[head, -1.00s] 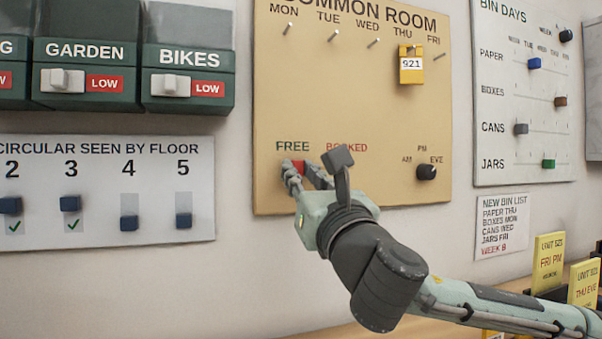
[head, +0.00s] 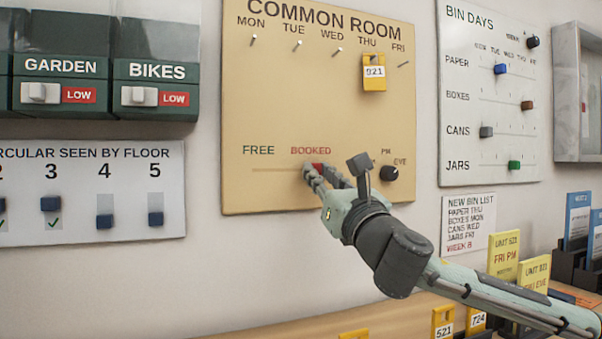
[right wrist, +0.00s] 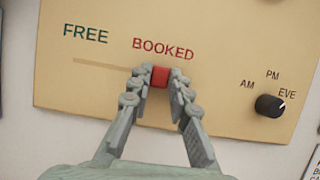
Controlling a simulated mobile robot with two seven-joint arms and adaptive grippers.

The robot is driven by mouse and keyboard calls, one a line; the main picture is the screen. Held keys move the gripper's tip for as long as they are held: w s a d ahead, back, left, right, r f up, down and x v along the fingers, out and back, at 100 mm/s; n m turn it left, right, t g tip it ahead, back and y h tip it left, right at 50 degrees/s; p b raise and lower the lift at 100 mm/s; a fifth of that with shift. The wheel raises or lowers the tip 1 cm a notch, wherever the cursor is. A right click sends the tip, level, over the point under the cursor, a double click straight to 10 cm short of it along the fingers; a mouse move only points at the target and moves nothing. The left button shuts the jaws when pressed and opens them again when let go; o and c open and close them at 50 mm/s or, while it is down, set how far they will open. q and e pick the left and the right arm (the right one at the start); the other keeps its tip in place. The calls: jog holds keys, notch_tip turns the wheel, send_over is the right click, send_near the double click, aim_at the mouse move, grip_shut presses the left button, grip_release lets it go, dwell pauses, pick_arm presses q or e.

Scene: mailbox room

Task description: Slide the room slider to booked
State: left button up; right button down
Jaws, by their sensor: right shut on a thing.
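The room slider is a red block (right wrist: 160,76) on the tan Common Room board (head: 250,110). In the right wrist view it sits below the word BOOKED, at the right end of the visible groove (right wrist: 100,66). My right gripper (head: 318,172) is shut on the red block, with a finger on each side; in the right wrist view the fingers (right wrist: 160,84) touch it. In the head view the fingers hide part of the block. FREE stands to the left, above the bare groove. My left gripper is not in view.
A dark AM/PM/EVE knob (head: 389,173) is close to the right of my gripper. A yellow tag (head: 374,84) marked 921 hangs higher on the board. The Bin Days panel (head: 460,30) is at right. A wooden ledge (head: 300,328) with yellow tags runs below.

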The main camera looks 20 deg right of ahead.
jog(key=shift+d+r, duration=0.1)
jog(key=shift+d, duration=0.1)
jog(key=c, duration=1.4)
grip_release()
jog(key=shift+d, duration=0.1)
jog(key=shift+s, duration=0.15)
jog(key=v, duration=0.7)
